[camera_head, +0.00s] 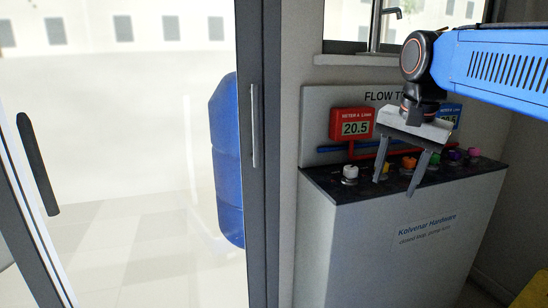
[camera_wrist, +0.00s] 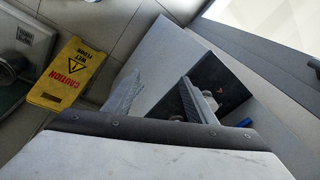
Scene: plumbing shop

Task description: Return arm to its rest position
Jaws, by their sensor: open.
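My gripper (camera_head: 398,185) hangs from my blue arm in the head view, with its two grey fingers spread apart and pointing down. It is in front of the flow test stand (camera_head: 405,235), near the stand's dark top. Nothing shows between the fingers in the head view. In the wrist view, my gripper (camera_wrist: 160,98) also shows its fingers apart, with the stand's dark top (camera_wrist: 222,84) beyond one of them. Part of the stand's top is hidden behind the fingers.
A red meter (camera_head: 352,123) reads 20.5. Several coloured knobs, one white (camera_head: 350,172), line the stand's top. A glass door (camera_head: 120,160) stands left, with a blue barrel (camera_head: 227,160) behind it. A yellow wet-floor sign (camera_wrist: 68,72) is on the floor.

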